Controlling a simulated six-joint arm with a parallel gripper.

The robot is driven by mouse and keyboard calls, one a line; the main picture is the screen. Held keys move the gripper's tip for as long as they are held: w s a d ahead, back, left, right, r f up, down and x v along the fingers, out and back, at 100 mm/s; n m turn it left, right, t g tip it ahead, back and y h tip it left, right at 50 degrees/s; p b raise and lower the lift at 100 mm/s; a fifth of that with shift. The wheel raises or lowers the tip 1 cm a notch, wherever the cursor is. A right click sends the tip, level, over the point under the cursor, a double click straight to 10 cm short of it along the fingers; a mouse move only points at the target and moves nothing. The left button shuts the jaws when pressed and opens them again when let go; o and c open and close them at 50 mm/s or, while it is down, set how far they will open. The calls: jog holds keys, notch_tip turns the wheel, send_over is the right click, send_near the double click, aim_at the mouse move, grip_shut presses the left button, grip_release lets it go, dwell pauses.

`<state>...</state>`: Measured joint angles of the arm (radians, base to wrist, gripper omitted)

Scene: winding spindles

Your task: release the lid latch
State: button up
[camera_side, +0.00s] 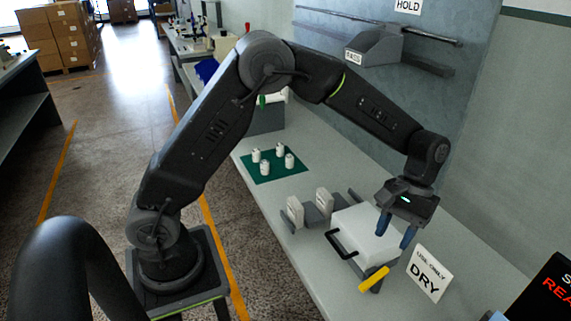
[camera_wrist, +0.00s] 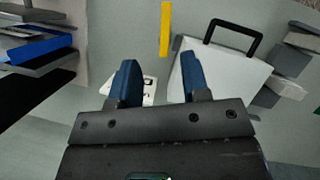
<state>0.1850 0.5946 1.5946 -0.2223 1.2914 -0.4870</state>
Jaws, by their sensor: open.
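A white box lid (camera_side: 366,236) with a black handle (camera_side: 341,244) lies closed-looking on the bench; in the wrist view the white lid (camera_wrist: 225,88) and black handle (camera_wrist: 234,36) are to the right. A yellow lever (camera_side: 374,279), which looks like the latch, sticks out at the box's front edge. In the wrist view the yellow lever (camera_wrist: 166,30) is ahead of the fingertips. My gripper (camera_side: 396,232) is open with blue fingers, above the lid's right side and apart from the lever. In the wrist view nothing is held in my gripper (camera_wrist: 158,66).
A "USE ONLY DRY" sign (camera_side: 428,273) stands close to the right of the box. Upright pale blocks (camera_side: 311,207) stand to the left. A green mat (camera_side: 273,166) with several white spindles lies farther back.

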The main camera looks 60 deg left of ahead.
jog(key=s+a+r+m+t, duration=0.1)
jog(key=s+a+r+t, duration=0.15)
jog(key=r, duration=0.25)
jog(key=s+a+r+m+t, duration=0.1)
jog(key=s+a+r, duration=0.2)
jog(key=r, duration=0.3)
jog(key=s+a+r+m+t, duration=0.1)
jog(key=s+a+t, duration=0.1)
jog(key=s, duration=0.4)
jog(key=s+a+r+m+t+y, duration=0.1)
jog(key=s+a+r+t, duration=0.1)
jog(key=s, duration=0.5)
jog(key=shift+a+t+y, duration=0.3)
jog(key=shift+a+t, duration=0.3)
jog(key=shift+t, duration=0.05)
jog(key=shift+r, duration=0.1)
jog(key=shift+s+a+f+m+t, duration=0.15)
jog(key=shift+s+f+t, duration=0.1)
jog(key=shift+s, duration=0.25)
jog(key=shift+s+a+f+m+t, duration=0.15)
jog(key=shift+s+t, duration=0.1)
jog(key=shift+s, duration=0.25)
